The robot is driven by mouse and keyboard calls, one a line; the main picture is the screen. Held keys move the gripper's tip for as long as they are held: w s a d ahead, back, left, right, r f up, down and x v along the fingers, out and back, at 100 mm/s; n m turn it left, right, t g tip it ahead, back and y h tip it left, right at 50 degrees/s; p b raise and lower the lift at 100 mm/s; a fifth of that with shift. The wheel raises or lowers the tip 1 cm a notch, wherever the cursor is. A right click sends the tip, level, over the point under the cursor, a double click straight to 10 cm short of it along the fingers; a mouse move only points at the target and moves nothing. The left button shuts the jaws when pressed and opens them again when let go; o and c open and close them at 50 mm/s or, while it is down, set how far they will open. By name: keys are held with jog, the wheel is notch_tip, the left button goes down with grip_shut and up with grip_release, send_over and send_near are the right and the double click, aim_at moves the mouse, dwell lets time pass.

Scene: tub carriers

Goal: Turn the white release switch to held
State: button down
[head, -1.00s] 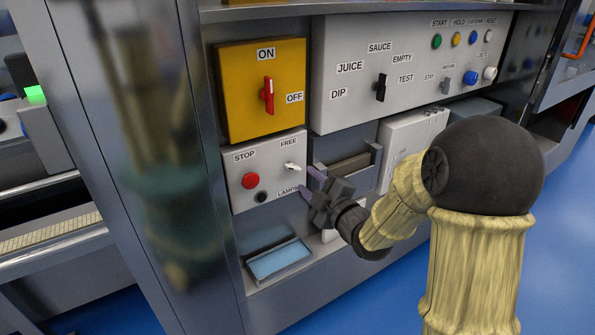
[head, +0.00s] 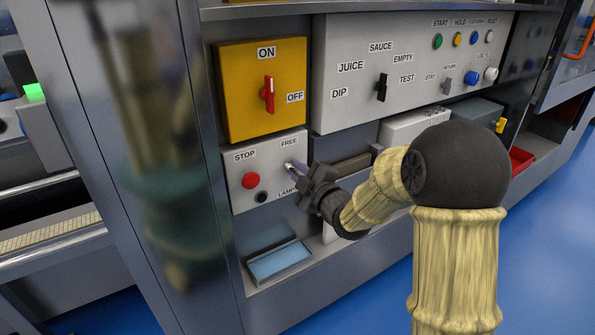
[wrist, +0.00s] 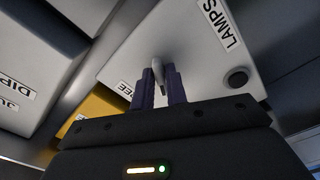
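The white release switch (head: 289,166) is a small lever on the light grey panel (head: 239,178) below the yellow box, under the FREE label (head: 288,143). My gripper (head: 297,169) is at the switch from the right. In the wrist view the switch (wrist: 158,64) runs between the two purple fingers (wrist: 162,88), which stand close together on either side of it with little gap. The lever's tip is partly hidden by the fingers. No HELD label can be read; my gripper covers the panel's right side.
The red stop button (head: 250,181) and a black knob (head: 261,197) sit left of the switch. The yellow box has a red ON/OFF handle (head: 268,95). A black selector (head: 381,88) is up right. A blue-bottomed tray (head: 279,262) lies below.

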jog(key=shift+m, duration=0.4)
jog(key=m, duration=0.2)
jog(key=shift+m, duration=0.3)
jog(key=m+p, duration=0.1)
jog(key=m, duration=0.1)
jog(key=shift+m, duration=0.4)
jog(key=m+p, duration=0.2)
jog(key=m, duration=0.3)
jog(key=shift+m, duration=0.4)
jog(key=c, duration=1.4)
grip_release()
jog(key=shift+s, duration=0.1)
